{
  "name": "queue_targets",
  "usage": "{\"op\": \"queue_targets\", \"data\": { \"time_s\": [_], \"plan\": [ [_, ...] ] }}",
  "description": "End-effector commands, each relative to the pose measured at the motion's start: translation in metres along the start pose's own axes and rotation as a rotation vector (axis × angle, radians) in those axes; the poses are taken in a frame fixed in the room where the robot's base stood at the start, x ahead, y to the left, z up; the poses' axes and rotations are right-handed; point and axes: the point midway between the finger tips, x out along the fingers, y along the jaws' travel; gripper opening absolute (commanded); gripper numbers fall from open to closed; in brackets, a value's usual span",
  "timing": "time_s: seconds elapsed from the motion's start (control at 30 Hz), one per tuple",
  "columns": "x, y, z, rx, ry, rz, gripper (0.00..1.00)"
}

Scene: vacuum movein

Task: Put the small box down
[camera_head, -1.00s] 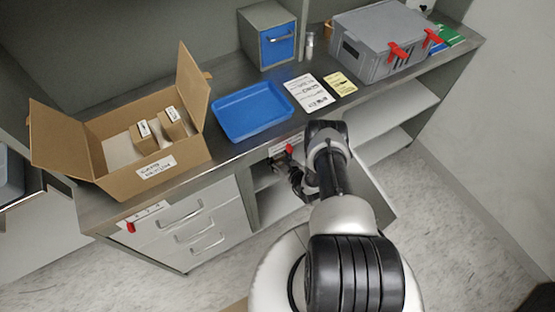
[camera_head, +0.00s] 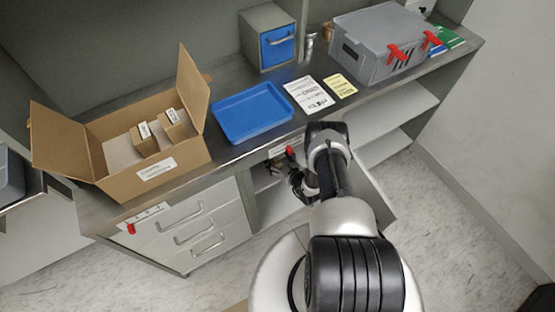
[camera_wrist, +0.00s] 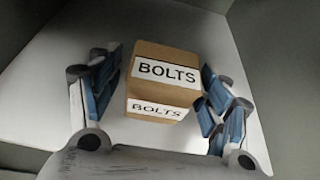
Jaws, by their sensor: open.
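The small box (camera_wrist: 160,92) is brown cardboard with white labels reading "BOLTS". In the wrist view it stands on a pale surface (camera_wrist: 60,60) inside a compartment with grey walls. My gripper (camera_wrist: 158,100) is open, with one blue-padded finger on each side of the box. A gap shows at the left finger; the right finger is very close to the box, and I cannot tell whether it touches. In the head view my gripper (camera_head: 297,180) reaches into the open shelf below the counter, and the small box is hidden there.
On the counter stand an open carton (camera_head: 190,150) with small boxes inside, a blue tray (camera_head: 240,130), a blue-fronted drawer unit (camera_head: 262,50) and a grey case (camera_head: 365,60) with red latches. Drawers (camera_head: 190,225) lie left of the shelf; an open door panel (camera_head: 372,195) is on the right.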

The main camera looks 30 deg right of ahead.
Motion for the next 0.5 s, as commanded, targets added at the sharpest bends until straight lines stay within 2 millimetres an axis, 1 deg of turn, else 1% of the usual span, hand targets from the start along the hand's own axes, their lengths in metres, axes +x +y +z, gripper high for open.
{"op": "queue_targets", "data": {
  "time_s": [0.17, 0.3, 0.4, 0.5],
  "plan": [
    [-0.034, -0.001, 0.002, 0.007, 0.004, -0.004, 0.71],
    [-0.066, -0.001, 0.002, 0.006, 0.005, -0.005, 0.71],
    [-0.086, -0.001, 0.001, 0.006, 0.004, -0.005, 0.71],
    [-0.102, -0.001, 0.001, 0.005, 0.003, -0.004, 0.71]
  ]
}}
